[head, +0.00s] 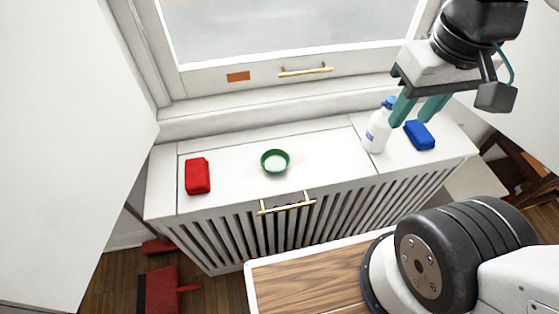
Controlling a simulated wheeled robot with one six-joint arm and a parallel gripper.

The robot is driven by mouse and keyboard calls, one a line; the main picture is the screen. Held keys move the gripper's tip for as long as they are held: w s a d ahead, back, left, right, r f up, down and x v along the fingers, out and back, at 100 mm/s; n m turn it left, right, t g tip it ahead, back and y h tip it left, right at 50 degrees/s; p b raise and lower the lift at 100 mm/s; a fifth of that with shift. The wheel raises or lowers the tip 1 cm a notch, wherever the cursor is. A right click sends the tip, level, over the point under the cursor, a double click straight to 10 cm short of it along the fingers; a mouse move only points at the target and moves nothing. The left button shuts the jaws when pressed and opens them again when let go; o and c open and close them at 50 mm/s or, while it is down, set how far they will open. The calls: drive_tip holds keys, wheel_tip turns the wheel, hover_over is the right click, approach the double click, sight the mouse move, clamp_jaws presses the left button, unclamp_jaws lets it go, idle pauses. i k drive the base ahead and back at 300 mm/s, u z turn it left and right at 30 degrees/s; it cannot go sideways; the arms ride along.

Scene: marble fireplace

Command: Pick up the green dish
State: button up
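The green dish (275,161) is a small round bowl. It sits upright on the white cabinet top (225,161) under the window, near the middle and in full view. My gripper (412,122) is at the upper right, well to the right of the dish and in front of the spray bottle in this view. Its two teal fingers are spread apart with nothing seen between them, and the dish is not touched.
A red block (197,176) lies left of the dish. A white spray bottle (378,128) with a blue head and a blue block (419,135) are at the right. A brass handle (287,203) is on the cabinet's front edge. The top around the dish is clear.

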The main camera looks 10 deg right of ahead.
sight(275, 162)
drive_tip(key=z, duration=1.15)
drive_tip(key=k, duration=0.8)
drive_tip(key=u, duration=0.6)
